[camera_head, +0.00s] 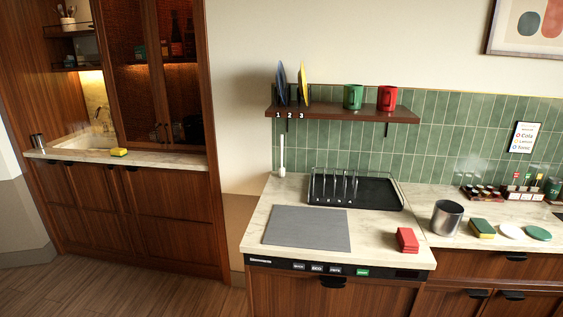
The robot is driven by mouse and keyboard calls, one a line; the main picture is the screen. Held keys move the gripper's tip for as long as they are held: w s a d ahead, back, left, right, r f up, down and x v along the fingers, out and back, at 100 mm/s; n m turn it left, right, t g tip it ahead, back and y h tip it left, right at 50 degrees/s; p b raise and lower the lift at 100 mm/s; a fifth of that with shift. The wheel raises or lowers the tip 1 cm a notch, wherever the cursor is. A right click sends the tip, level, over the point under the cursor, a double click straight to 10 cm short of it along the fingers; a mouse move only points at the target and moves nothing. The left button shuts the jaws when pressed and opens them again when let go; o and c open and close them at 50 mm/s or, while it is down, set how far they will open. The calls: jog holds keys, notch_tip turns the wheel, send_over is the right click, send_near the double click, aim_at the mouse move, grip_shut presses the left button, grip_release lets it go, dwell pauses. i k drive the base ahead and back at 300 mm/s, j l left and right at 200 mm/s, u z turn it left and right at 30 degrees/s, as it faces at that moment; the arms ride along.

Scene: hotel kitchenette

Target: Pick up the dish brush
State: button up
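A slim white upright stick (282,152), which looks like the dish brush, stands at the back left corner of the right-hand counter (259,251). It is close to the tiled wall, behind and left of the black dish rack tray. Its lower end is small and pale, and I cannot tell whether it rests in a holder. My gripper is not in view.
The black rack tray (382,195) and a grey mat (306,229) fill much of the counter. A shelf (342,113) with plates and mugs hangs above. Open floor (130,290) lies left.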

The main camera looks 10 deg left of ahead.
aim_at(280, 170)
jog(key=i+j+u, duration=0.85)
jog(key=i, duration=0.35)
jog(key=i+j+u, duration=0.2)
jog(key=i, duration=0.35)
jog(key=i+j+u, duration=0.15)
jog(key=i, duration=0.4)
jog(key=i+u, duration=0.15)
jog(key=i, duration=0.35)
jog(key=i+u, duration=0.15)
jog(key=i, duration=0.4)
jog(key=i+l+u, duration=0.2)
jog(key=i, duration=0.35)
jog(key=i+l+u, duration=0.15)
jog(key=i, duration=0.4)
jog(key=i+l+u, duration=0.15)
jog(key=i, duration=0.35)
jog(key=z, duration=4.6)
jog(key=l, duration=0.5)
jog(key=k+l+z, duration=0.15)
jog(key=l, duration=0.3)
jog(key=i+l, duration=0.1)
jog(key=l, duration=0.15)
jog(key=i+l+z, duration=0.1)
jog(key=l, duration=0.15)
